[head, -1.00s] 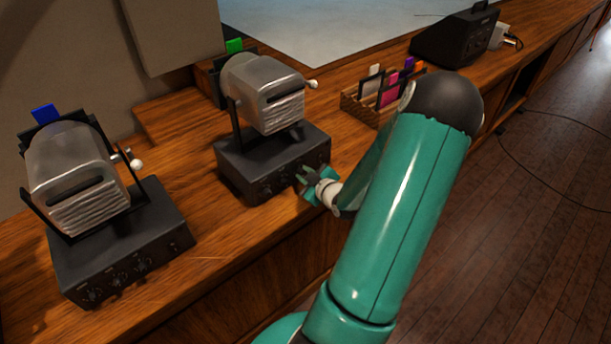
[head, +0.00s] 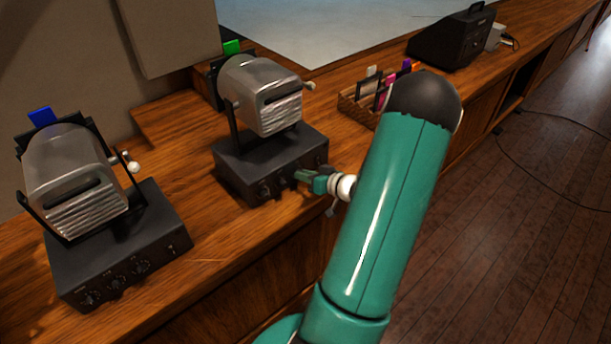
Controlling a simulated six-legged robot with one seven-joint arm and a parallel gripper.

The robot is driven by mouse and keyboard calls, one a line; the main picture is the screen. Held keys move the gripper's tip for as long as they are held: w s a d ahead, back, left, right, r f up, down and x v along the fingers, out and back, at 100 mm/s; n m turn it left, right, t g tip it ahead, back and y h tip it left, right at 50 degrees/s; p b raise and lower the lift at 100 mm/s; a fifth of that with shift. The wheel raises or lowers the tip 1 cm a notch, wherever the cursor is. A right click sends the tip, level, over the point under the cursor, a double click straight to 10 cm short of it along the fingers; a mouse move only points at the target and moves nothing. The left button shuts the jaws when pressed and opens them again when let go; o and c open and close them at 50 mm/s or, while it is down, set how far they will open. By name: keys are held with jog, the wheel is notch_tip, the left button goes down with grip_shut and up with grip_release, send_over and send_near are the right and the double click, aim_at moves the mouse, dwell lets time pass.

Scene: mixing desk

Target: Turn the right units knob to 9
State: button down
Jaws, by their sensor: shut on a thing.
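The right unit is a dark box (head: 232,170) with a silver lamp-like housing (head: 262,97) on a bracket. Its front panel carries a row of small dark knobs, one of them visible at the left of the row (head: 264,190). My gripper (head: 298,177) is at the right part of this row, its fingers against the panel and shut on a knob, taken as the right units knob. The fingers hide that knob, so its pointer and setting cannot be read. The panel lettering is too small to read.
A similar left unit (head: 65,265) with its own knobs stands at the left on the wooden desk (head: 215,240). A wooden rack (head: 355,108) with coloured cards and a black case (head: 450,40) stand farther back. Bare desk lies between the two units.

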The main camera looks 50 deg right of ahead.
jog(key=shift+w+d+m+t+y, duration=0.15)
jog(key=shift+m+t+y, duration=0.2)
jog(key=shift+m, duration=0.45)
jog(key=c, duration=1.3)
grip_release()
jog(key=v, duration=1.4)
jog(key=shift+d, duration=0.1)
